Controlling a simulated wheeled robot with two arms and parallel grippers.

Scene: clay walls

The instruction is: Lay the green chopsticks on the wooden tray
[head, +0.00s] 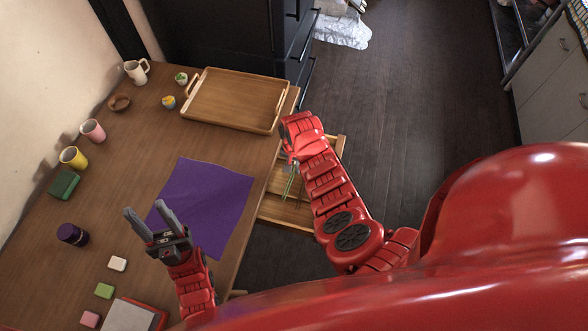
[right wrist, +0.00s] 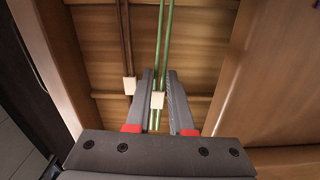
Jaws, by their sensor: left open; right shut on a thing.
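The green chopsticks (head: 290,184) are a thin pair with a cream band (right wrist: 157,100). They are in the open drawer (head: 292,214) beside the table, and whether they still touch its floor I cannot tell. The wooden tray (head: 187,112) lies empty at the table's far right corner, beyond the drawer. My left gripper (head: 145,208) is open and empty above the purple mat's left edge.
A brown pair of chopsticks (right wrist: 127,45) lies left of the green ones in the drawer. Drawer walls and dividers stand close around. The purple mat (head: 208,190) is bare. Cups, a bowl (head: 120,103) and a green box (head: 64,184) line the table's left side.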

